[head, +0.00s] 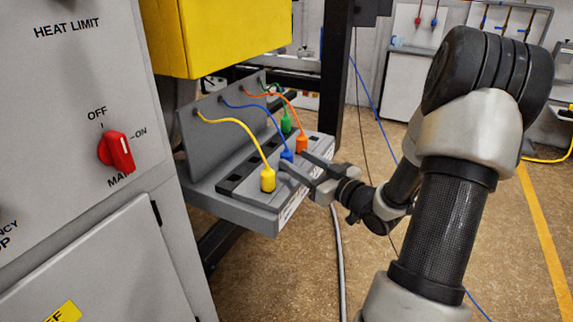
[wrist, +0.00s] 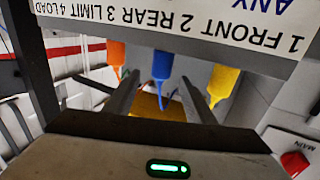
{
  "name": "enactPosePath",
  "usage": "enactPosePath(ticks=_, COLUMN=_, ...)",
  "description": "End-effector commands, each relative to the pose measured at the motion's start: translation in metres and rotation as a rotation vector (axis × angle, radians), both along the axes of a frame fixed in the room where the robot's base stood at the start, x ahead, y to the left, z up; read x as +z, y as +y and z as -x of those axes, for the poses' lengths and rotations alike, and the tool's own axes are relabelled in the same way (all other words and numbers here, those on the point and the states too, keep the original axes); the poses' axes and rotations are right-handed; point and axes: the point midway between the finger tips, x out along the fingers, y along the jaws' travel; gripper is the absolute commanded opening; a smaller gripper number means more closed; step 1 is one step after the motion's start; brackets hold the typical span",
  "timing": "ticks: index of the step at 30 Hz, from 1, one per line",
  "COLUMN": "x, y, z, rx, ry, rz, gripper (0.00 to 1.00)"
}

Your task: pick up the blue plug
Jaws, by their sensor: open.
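The blue plug (head: 286,154) stands upright on the grey shelf of the panel, between the yellow plug (head: 267,181) and the orange plug (head: 302,144). A blue cable rises from it. My gripper (head: 294,160) is open and empty at the shelf's front edge, its fingers pointing at the blue plug. In the wrist view, which looks upside down, the blue plug (wrist: 162,64) appears between and just beyond the two fingertips. The orange plug (wrist: 116,54) lies to its left and the yellow plug (wrist: 223,80) to its right, both outside the fingers.
A green plug (head: 286,124) stands farther back on the grey shelf (head: 245,214). A yellow box (head: 235,35) hangs above the shelf. A grey control cabinet with a red switch (head: 116,150) stands at the left. The floor to the right of the shelf is mostly open.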

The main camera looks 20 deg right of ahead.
Motion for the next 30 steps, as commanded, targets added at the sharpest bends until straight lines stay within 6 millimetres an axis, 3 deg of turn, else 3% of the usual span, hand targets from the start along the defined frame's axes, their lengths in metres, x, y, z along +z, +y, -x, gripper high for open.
enactPosePath(ticks=12, x=0.002, y=0.015, z=-0.048, rx=0.001, ry=0.000, rz=0.000, gripper=0.50)
enactPosePath(ticks=20, x=0.003, y=0.015, z=-0.050, rx=-0.001, ry=0.001, rz=0.000, gripper=0.50)
enactPosePath(ticks=28, x=0.003, y=0.015, z=-0.050, rx=-0.001, ry=0.001, rz=0.000, gripper=0.07)
enactPosePath(ticks=30, x=0.003, y=0.015, z=-0.050, rx=-0.001, ry=0.001, rz=0.000, gripper=0.05)
